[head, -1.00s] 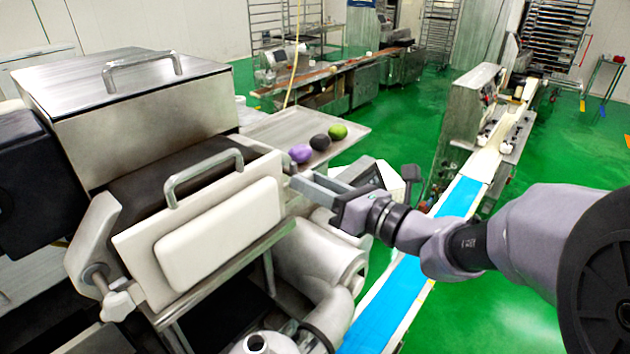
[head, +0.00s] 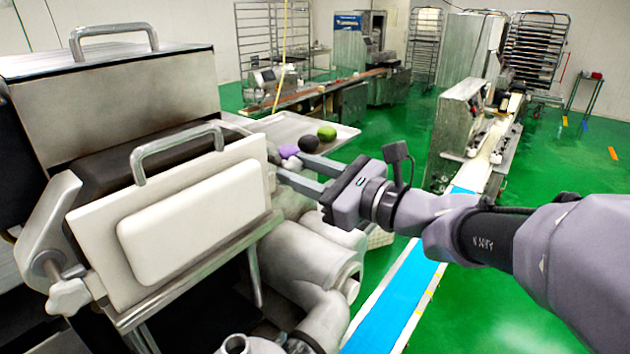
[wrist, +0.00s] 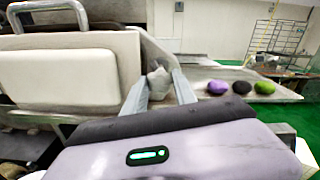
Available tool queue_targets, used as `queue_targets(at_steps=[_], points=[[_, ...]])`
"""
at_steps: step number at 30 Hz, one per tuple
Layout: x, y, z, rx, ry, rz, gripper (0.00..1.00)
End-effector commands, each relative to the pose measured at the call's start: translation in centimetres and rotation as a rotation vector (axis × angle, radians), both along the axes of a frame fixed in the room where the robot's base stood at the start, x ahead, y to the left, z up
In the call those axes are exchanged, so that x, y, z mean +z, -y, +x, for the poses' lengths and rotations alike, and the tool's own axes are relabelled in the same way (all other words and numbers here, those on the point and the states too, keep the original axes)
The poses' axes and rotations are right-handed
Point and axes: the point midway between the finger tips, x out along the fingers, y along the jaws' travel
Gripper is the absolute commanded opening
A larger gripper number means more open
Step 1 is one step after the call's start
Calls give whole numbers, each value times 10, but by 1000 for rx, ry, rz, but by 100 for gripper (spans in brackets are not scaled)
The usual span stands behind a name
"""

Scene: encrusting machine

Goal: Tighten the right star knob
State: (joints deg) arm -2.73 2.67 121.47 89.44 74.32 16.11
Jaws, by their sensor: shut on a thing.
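The right star knob (wrist: 158,82) is a small grey lobed knob beside the right edge of the machine's white front panel (wrist: 105,72). It shows between my two gripper fingers in the wrist view. My gripper (wrist: 160,88) is shut on it, with one finger on each side. In the head view my gripper (head: 277,166) reaches from the right to the right edge of the white panel (head: 90,235). The right knob is mostly hidden there by the fingers and the panel. A matching left star knob (head: 70,297) is at the panel's lower left.
A metal tray (head: 345,131) with purple, black and green balls lies just behind the gripper. A handle (head: 180,138) sticks up from the white panel. Grey pipes (head: 305,258) run below the gripper. A blue conveyor (head: 395,310) and open green floor lie to the right.

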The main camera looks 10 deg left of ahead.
Motion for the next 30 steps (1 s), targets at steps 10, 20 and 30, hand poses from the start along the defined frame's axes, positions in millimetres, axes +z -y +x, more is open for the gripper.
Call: queue_targets(at_steps=[10,20,30], points=[[-7,0,0,-1,284,-166,0],[-7,0,0,0,539,-318,0],[-4,0,0,0,722,-426,0]])
